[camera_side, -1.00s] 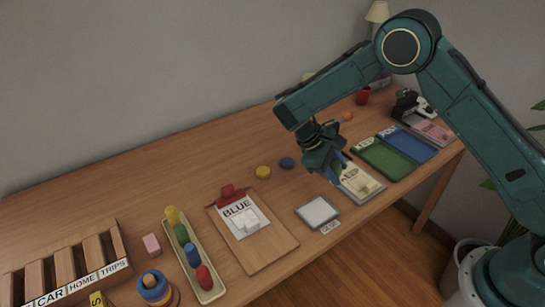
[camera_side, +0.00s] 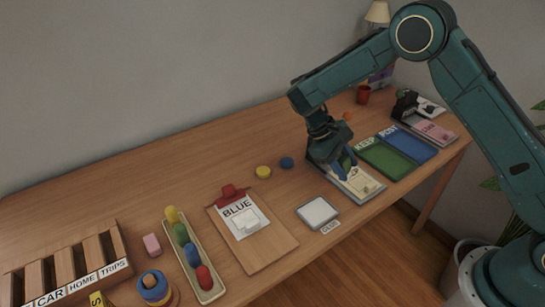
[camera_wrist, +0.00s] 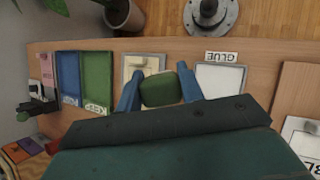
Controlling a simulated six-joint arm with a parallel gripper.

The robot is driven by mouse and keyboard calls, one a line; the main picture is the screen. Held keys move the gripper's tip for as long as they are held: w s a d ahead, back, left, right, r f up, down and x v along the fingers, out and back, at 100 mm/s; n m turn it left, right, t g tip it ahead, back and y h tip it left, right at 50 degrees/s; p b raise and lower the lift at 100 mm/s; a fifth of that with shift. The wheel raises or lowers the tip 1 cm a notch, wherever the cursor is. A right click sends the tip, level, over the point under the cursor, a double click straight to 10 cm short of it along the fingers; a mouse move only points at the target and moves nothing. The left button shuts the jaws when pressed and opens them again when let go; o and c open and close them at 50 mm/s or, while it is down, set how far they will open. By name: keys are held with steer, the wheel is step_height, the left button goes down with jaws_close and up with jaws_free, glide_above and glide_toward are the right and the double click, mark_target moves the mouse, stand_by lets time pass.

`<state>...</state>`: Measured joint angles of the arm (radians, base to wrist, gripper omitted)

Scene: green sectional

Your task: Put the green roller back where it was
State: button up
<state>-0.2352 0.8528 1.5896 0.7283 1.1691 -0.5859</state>
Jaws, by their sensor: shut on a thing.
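My gripper (camera_wrist: 158,92) is shut on a dark green, rounded block-like piece, the green roller (camera_wrist: 161,88), held between its two blue fingers. In the side view my gripper (camera_side: 345,168) is low over the far left part of a grey-edged tray with a beige plate (camera_side: 362,184); the fingers largely hide the roller there. In the wrist view the beige plate (camera_wrist: 146,63) lies just beyond the roller. I cannot tell how high the roller is above the surface. A long cream tray (camera_side: 207,272) at the front left holds yellow, green, blue and red pieces.
A green tray (camera_side: 382,160) and a blue tray (camera_side: 412,145) lie right of the beige plate. A white pad (camera_side: 317,211) labelled GLUE lies to its left. A clipboard (camera_side: 262,256) marked BLUE is further left.

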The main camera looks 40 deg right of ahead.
steer(key=w+a+r+n+t, duration=0.5)
steer(key=w+r+n, duration=0.6)
steer(key=n, duration=0.4)
steer(key=shift+w+a+n, duration=0.3)
steer(key=shift+w+a, duration=0.15)
steer(key=shift+a, duration=0.05)
steer(key=shift+f, duration=0.1)
step_height(320, 180, down, 16)
steer(key=shift+f, duration=1.95)
steer(key=shift+f, duration=0.2)
